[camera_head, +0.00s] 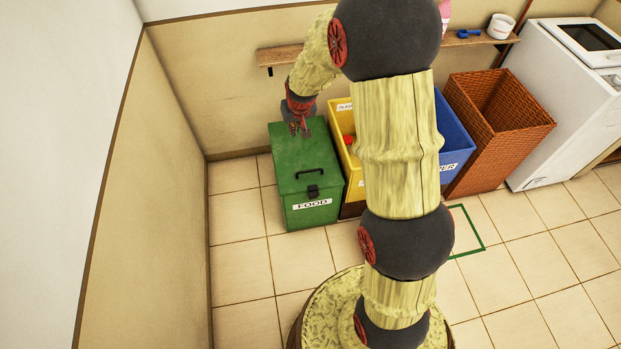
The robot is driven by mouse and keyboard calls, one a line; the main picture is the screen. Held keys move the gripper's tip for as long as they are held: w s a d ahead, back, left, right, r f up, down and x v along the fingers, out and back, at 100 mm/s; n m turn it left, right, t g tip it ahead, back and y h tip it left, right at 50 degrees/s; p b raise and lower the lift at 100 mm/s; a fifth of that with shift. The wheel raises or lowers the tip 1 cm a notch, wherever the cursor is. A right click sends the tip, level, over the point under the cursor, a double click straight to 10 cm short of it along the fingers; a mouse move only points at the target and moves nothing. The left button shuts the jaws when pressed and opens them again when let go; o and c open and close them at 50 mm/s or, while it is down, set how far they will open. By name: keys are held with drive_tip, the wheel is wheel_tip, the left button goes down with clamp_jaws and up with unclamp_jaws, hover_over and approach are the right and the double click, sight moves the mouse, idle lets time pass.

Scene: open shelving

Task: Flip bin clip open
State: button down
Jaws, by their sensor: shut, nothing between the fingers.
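The green bin (305,217) labelled FOOD stands on the floor left of centre with its lid (290,157) down. A black handle (309,172) sits on the lid. The black clip (313,191) is at the lid's front edge, above the label; whether it is fastened is too small to tell. My gripper (299,133) is shut and empty, pointing down over the back part of the lid, behind the handle and apart from the clip. I cannot tell whether its fingertips touch the lid.
A yellow bin (353,184), partly hidden by my arm, and a blue bin (455,150) stand to the right. Beyond them are a brown wicker basket (480,130) and a white appliance (560,110). A wooden shelf (277,55) runs above. Floor in front of the green bin is clear.

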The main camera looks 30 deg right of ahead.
drive_tip(key=w+d+f, duration=0.2)
drive_tip(key=f, duration=0.6)
drive_tip(key=w+d+f, duration=0.2)
drive_tip(key=f, duration=0.7)
drive_tip(key=m+g+p, duration=0.1)
drive_tip(key=p, duration=0.1)
approach(310, 181)
drive_tip(key=v, duration=0.3)
drive_tip(key=shift+a+r, duration=0.1)
drive_tip(key=shift+r, duration=0.15)
drive_tip(key=b+x, duration=0.3)
drive_tip(key=x, duration=0.7)
drive_tip(key=shift+s, duration=0.15)
drive_tip(key=shift+s+r+t+b, duration=0.15)
drive_tip(key=shift+s+t+b, duration=0.15)
drive_tip(key=shift+t, duration=0.1)
